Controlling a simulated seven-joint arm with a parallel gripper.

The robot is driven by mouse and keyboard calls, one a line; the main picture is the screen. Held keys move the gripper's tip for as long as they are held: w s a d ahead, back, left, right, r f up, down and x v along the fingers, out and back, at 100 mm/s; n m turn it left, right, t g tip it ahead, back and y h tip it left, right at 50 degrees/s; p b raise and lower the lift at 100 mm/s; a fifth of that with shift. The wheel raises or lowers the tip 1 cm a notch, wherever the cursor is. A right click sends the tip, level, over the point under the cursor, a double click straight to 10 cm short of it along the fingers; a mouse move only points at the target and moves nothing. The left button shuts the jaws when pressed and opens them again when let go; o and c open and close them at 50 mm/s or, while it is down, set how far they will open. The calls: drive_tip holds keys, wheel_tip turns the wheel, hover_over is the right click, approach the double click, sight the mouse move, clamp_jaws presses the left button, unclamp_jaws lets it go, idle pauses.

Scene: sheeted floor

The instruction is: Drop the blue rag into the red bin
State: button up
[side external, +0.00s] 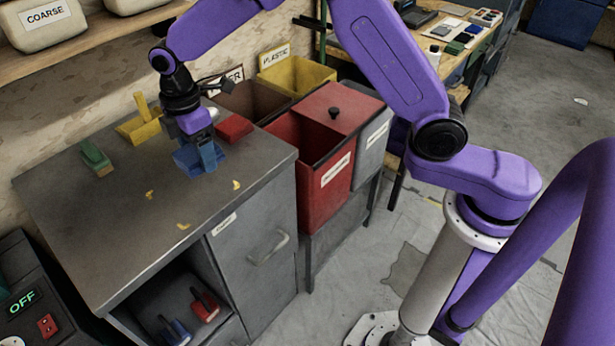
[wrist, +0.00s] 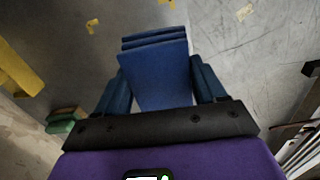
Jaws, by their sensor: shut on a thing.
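My gripper (side external: 207,157) is over the grey cabinet top in the side external view, left of the red bin. Its fingers are shut on the blue rag (side external: 186,160), which is at or just above the metal surface; I cannot tell if it touches. In the wrist view the folded blue rag (wrist: 158,75) fills the space between the two dark blue fingers. The red bin (side external: 322,200) stands right of the cabinet. Its near-left part is open, and a red lid with a black knob covers the rest. Its floor is hidden.
The cabinet top (side external: 110,220) holds a green block (side external: 96,157), a yellow dustpan-like thing (side external: 140,127), a red item (side external: 233,128) and yellow scraps. A brown bin (side external: 250,98), a yellow bin (side external: 298,75) and a grey bin (side external: 372,145) stand around the red bin.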

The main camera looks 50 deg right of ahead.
wheel_tip(320, 180, up, 4)
drive_tip(key=shift+f, duration=0.25)
drive_tip(key=w+d, duration=0.2)
drive_tip(key=d, duration=1.8)
drive_tip(key=w+d, duration=0.2)
drive_tip(key=d, duration=1.8)
wheel_tip(320, 180, down, 17)
drive_tip(key=shift+d, duration=0.15)
drive_tip(key=o, duration=1.1)
